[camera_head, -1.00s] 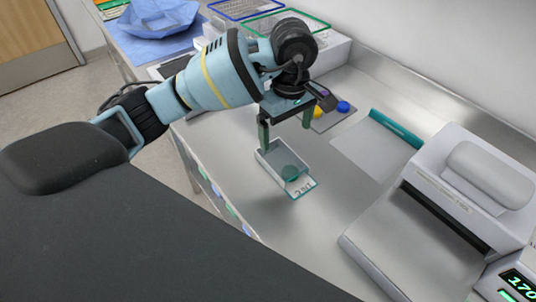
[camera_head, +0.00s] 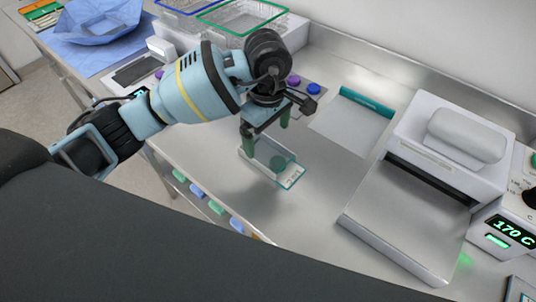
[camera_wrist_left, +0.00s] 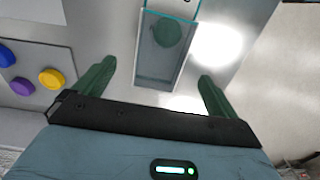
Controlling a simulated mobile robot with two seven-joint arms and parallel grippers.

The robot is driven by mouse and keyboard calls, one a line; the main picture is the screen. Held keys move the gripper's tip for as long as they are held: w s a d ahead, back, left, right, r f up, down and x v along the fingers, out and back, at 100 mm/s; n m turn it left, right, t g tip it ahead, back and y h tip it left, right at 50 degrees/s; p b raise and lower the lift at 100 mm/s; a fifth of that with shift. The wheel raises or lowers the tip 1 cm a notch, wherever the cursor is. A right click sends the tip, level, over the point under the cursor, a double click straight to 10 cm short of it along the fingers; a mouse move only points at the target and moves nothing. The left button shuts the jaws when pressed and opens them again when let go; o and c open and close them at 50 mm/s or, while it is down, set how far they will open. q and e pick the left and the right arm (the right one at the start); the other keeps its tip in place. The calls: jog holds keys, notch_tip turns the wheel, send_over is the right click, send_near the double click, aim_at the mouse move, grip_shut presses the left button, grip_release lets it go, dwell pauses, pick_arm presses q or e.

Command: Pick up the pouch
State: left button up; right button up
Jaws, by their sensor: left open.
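A clear, box-like pouch (camera_head: 290,178) with a teal edge, a printed end and a round green item inside lies on the steel counter in the head view. It also shows in the left wrist view (camera_wrist_left: 163,63), at the top middle, with its far end cut off. My left gripper (camera_head: 266,141) is open and points down over the near end of the pouch. In the left wrist view its two green fingers (camera_wrist_left: 157,72) are apart, with the pouch's near end between and beyond them. I cannot tell whether they touch it. My right gripper is not in view.
A flat pale sheet with a teal strip (camera_head: 352,120) lies behind the pouch. A white sealer (camera_head: 450,150) with a "170 C" display (camera_head: 511,231) stands right. A button panel (camera_head: 308,98), wire baskets (camera_head: 240,16) and blue wrap (camera_head: 98,25) are behind. Counter between pouch and sealer is clear.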

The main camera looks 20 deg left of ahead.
aim_at(269, 152)
pick_arm(q)
jog(key=shift+s+d+f+p, duration=0.15)
jog(key=shift+f+p, duration=0.15)
jog(key=shift+f, duration=2.7)
jog(key=c, duration=1.1)
jog(key=shift+r, duration=0.1)
